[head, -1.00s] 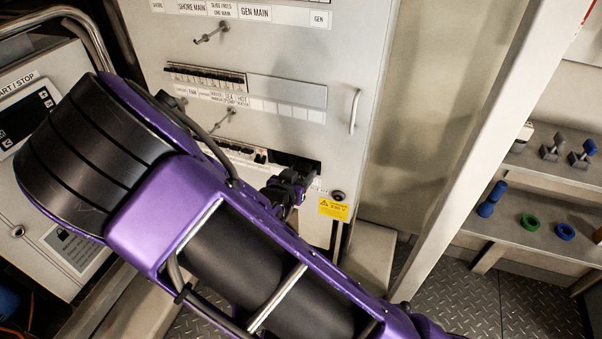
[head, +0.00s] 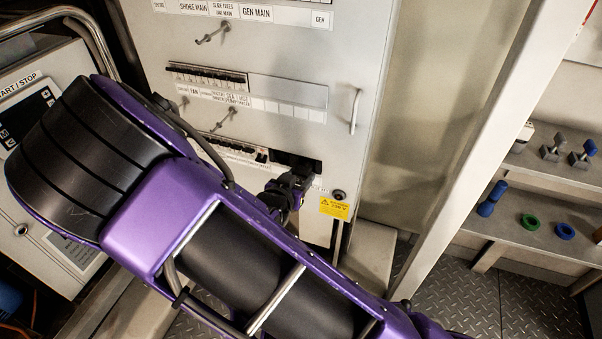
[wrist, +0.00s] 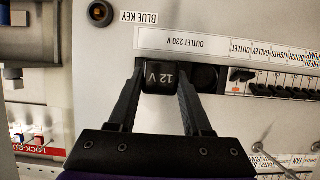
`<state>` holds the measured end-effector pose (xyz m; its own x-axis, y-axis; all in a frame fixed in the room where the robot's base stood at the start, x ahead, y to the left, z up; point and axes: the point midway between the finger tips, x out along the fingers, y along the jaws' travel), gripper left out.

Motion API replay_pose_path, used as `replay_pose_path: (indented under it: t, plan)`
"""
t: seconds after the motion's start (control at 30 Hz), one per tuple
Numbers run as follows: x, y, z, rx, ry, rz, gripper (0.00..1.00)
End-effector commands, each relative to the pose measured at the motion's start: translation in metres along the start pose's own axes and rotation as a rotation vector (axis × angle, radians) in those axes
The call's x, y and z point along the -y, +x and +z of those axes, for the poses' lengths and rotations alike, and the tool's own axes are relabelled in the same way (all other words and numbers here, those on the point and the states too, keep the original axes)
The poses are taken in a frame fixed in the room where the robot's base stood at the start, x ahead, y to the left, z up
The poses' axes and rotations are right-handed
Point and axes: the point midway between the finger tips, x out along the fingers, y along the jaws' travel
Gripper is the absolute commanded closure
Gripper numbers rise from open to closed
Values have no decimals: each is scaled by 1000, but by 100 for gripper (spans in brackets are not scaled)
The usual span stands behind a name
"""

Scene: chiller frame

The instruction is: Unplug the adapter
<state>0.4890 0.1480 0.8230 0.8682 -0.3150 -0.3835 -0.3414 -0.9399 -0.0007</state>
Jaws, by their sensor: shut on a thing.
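The adapter (wrist: 161,78) is a small black block marked "12 V", shown upside down in the wrist view. My gripper (wrist: 160,88) is shut on it, with one dark finger on each side. The adapter sits at the panel's outlet strip, below the "OUTLET 230 V" label in that view. I cannot tell how deep its plug is in. A dark round socket (wrist: 206,78) is beside it, partly behind the right finger. In the head view my gripper (head: 284,190) is at the dark outlet recess (head: 297,163); the adapter cannot be made out there.
A yellow warning label (head: 334,208) and a key switch (head: 338,195) are right of the outlet. A pale post (head: 475,140) and shelves (head: 535,240) with small parts stand further right.

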Motion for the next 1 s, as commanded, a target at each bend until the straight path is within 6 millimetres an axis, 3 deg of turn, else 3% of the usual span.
replay_pose_path:
  t: [1.0]
  plan:
    - [0,-28,11,-1,-1,0,100]
